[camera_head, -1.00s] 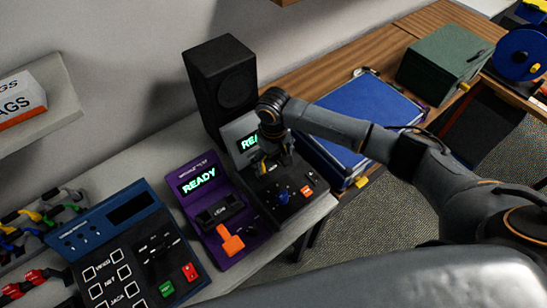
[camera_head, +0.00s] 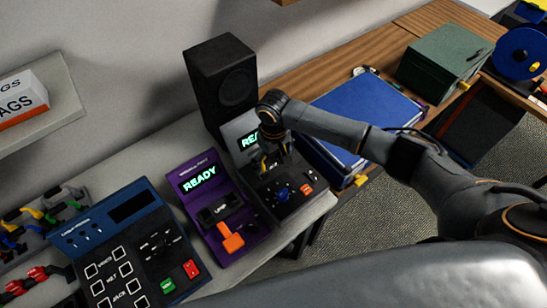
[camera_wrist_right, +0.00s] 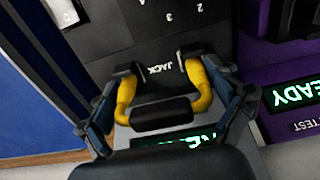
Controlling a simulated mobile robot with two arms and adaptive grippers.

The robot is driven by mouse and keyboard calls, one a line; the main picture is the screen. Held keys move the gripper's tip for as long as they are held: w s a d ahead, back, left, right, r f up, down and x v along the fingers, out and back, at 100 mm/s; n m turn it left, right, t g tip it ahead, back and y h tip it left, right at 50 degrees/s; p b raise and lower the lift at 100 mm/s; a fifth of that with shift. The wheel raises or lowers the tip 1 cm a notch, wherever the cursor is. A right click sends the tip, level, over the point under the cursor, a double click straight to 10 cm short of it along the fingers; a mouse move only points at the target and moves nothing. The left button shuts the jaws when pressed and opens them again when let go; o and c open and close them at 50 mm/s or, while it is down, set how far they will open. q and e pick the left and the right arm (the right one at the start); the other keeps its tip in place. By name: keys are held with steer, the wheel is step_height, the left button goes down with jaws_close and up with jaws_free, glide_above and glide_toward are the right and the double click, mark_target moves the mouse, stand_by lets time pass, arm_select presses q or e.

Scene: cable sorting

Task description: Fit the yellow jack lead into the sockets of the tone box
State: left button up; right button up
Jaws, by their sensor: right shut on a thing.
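The tone box (camera_head: 291,204) is a dark unit with a green-lit screen, standing between a purple box and a blue case. My right gripper (camera_head: 275,165) is over it, pointing down. In the right wrist view my right gripper (camera_wrist_right: 168,103) is shut on the yellow jack lead (camera_wrist_right: 203,88), which has two curved yellow ends with dark plugs. The plugs are at the tone box's face on both sides of its JACK label (camera_wrist_right: 165,68). I cannot tell whether they are seated in the sockets, which are hidden. My left gripper is not in view.
A blue panel (camera_head: 122,240) stands further left, by a rack of coloured leads (camera_head: 40,225). A black speaker (camera_head: 223,80) is behind. The blue case (camera_head: 365,125) is on the right.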

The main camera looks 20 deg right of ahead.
steer(key=shift+s+f, duration=0.25)
steer(key=shift+f, duration=0.1)
steer(key=shift+s+f, duration=0.1)
steer(key=shift+f, duration=0.15)
steer(key=c, duration=0.5)
steer(key=shift+f, duration=0.1)
steer(key=shift+c, duration=0.5)
steer(key=o, duration=1.5)
steer(key=shift+c, duration=0.2)
steer(key=shift+w, duration=0.3)
